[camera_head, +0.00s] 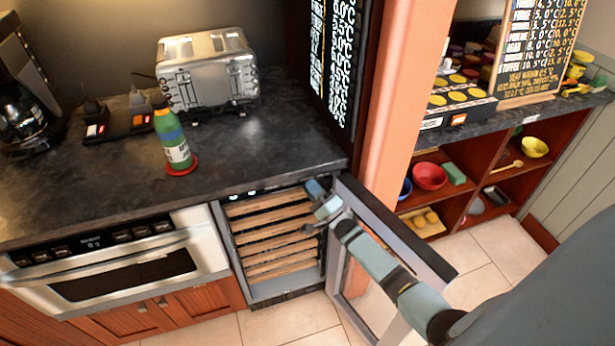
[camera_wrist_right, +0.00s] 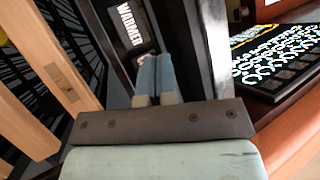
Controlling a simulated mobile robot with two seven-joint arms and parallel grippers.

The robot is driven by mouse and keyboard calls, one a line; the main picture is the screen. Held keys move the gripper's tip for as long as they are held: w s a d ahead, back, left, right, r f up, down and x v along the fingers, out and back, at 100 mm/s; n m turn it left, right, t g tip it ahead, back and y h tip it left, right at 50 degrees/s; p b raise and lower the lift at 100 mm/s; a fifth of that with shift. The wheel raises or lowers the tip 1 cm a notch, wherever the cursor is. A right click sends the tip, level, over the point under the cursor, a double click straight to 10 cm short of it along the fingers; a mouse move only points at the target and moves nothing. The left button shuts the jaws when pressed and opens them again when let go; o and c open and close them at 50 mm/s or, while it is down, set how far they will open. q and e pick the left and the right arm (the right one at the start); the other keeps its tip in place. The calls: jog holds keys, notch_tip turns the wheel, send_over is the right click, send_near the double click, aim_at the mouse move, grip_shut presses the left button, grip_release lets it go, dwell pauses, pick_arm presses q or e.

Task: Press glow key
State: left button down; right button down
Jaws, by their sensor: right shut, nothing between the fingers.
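I cannot make out a key marked as the glow key in either view. My right gripper (camera_head: 314,187) reaches into the upper right of an open cooler (camera_head: 277,240), by the open door's hinge side. In the right wrist view its two blue-grey fingers (camera_wrist_right: 155,78) are closed together with nothing between them. Small lights (camera_head: 235,195) show along the cooler's top edge. My left gripper is not in view.
The cooler's glass door (camera_head: 390,230) stands open beside my right arm. Wooden racks (camera_head: 270,232) fill the cooler. A steel microwave drawer (camera_head: 125,272) is to its left. A bottle (camera_head: 172,138) on a red coaster and a toaster (camera_head: 207,75) stand on the counter above.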

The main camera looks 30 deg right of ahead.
jog(key=shift+s+a+p, duration=0.2)
jog(key=shift+s+p, duration=0.2)
jog(key=shift+s, duration=0.4)
jog(key=shift+s+a+p, duration=0.2)
jog(key=shift+s+p, duration=0.2)
jog(key=shift+s, duration=0.35)
jog(key=shift+s+a+p, duration=0.2)
jog(key=shift+s+p, duration=0.2)
jog(key=shift+s, duration=0.4)
